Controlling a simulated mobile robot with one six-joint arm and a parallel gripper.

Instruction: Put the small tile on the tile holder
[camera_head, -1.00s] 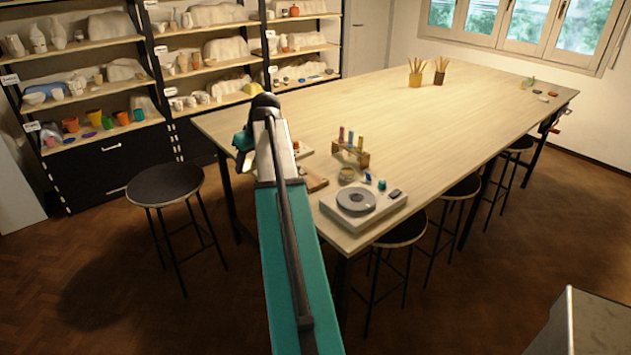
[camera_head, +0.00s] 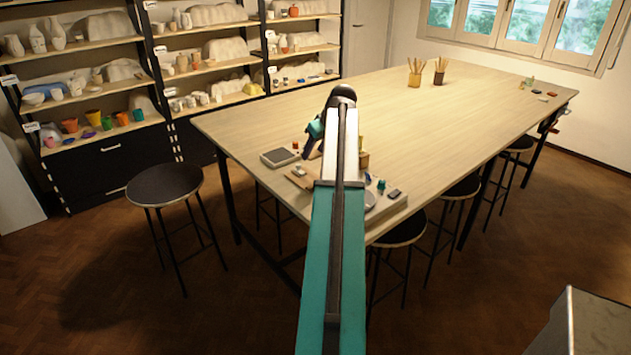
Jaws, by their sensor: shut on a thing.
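My gripper (camera_head: 309,152) is at the end of my teal and white arm, pointing down over the near left part of the table. It is shut on the small tile, but the tile itself is too small and dark to make out between the fingers. The tile holder (camera_head: 364,160) looks like a small wooden rack with coloured tiles standing in it. It stands right of my gripper, and my arm now hides most of it. Only its right end and one yellowish tile show.
A turntable on a board (camera_head: 388,208) is partly behind my arm. Stools stand around the table. The far tabletop is mostly clear.

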